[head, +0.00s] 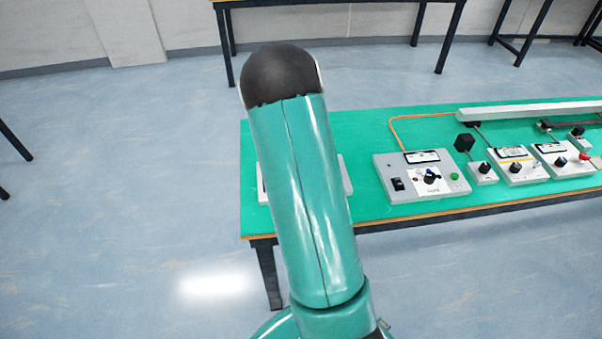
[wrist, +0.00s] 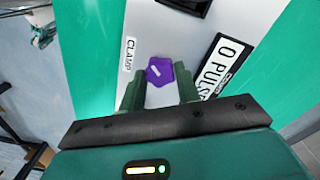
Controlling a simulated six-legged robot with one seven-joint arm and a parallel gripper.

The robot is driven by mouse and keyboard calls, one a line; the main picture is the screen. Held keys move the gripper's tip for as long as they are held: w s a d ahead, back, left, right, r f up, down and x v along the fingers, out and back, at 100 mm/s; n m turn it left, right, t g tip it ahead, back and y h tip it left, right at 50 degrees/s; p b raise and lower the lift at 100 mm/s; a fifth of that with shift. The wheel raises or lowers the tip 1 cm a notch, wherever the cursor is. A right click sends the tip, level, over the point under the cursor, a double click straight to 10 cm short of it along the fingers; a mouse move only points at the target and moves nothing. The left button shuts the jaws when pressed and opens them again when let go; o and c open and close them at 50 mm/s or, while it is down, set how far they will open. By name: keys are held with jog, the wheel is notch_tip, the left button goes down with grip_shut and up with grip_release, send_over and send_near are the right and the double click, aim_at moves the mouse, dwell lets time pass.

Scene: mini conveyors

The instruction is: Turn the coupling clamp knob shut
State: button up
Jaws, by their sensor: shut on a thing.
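The purple clamp knob (wrist: 160,70) stands on a light grey panel (wrist: 165,30) in the wrist view, beside a label reading CLAMP (wrist: 129,54). A pale pointer mark on the knob is slanted. My gripper (wrist: 159,82) is shut on the knob, with one dark green finger on each side of it. In the head view my arm hides the knob and my gripper. Only the edges of a pale panel (head: 347,176) show behind the arm there.
A black and white label (wrist: 222,66) lies right of the knob. The panel sits on a green-topped table (head: 375,210). A grey control box (head: 385,168) with switches stands to its right, with several smaller boxes farther right. Open blue floor (head: 130,200) lies to the left.

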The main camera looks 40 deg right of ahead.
jog(key=shift+m, duration=0.4)
jog(key=o, duration=1)
jog(key=shift+c, duration=0.2)
jog(key=shift+r, duration=0.1)
notch_tip(320, 180, up, 14)
